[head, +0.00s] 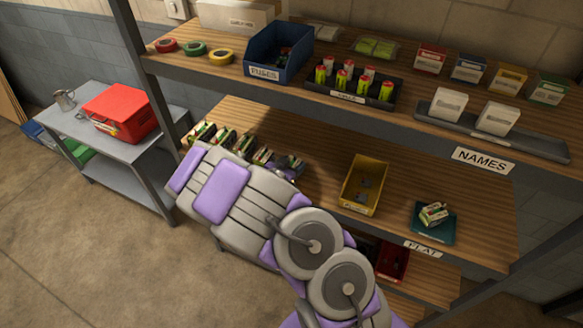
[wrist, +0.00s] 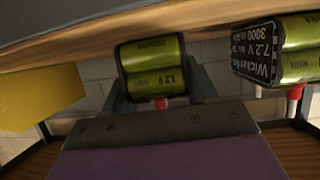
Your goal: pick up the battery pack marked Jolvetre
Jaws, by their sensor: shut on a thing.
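My gripper (wrist: 160,88) is shut on a green battery pack (wrist: 152,62) in the wrist view. The pack sits between the two dark fingers, close to the wooden shelf surface; I cannot tell whether it touches it. Its cells carry "1.2 V"; no Jolvetre name is readable on the side shown. A second pack (wrist: 275,50) beside it on the right has a black label reading roughly "Wickenfel", 7.2 V, 3000 mAh. In the head view a row of packs (head: 222,138) stands on the middle shelf, partly hidden by my arm. The gripper's fingers are not clear there.
A yellow bin (head: 352,195) stands right of the row and shows in the wrist view (wrist: 40,98). Further right a teal tray (head: 430,236) holds a pack beside the "FLAT" label (head: 424,248). The upper shelf (head: 215,75) overhangs, carrying a blue bin (head: 262,66) and a battery tray (head: 335,95).

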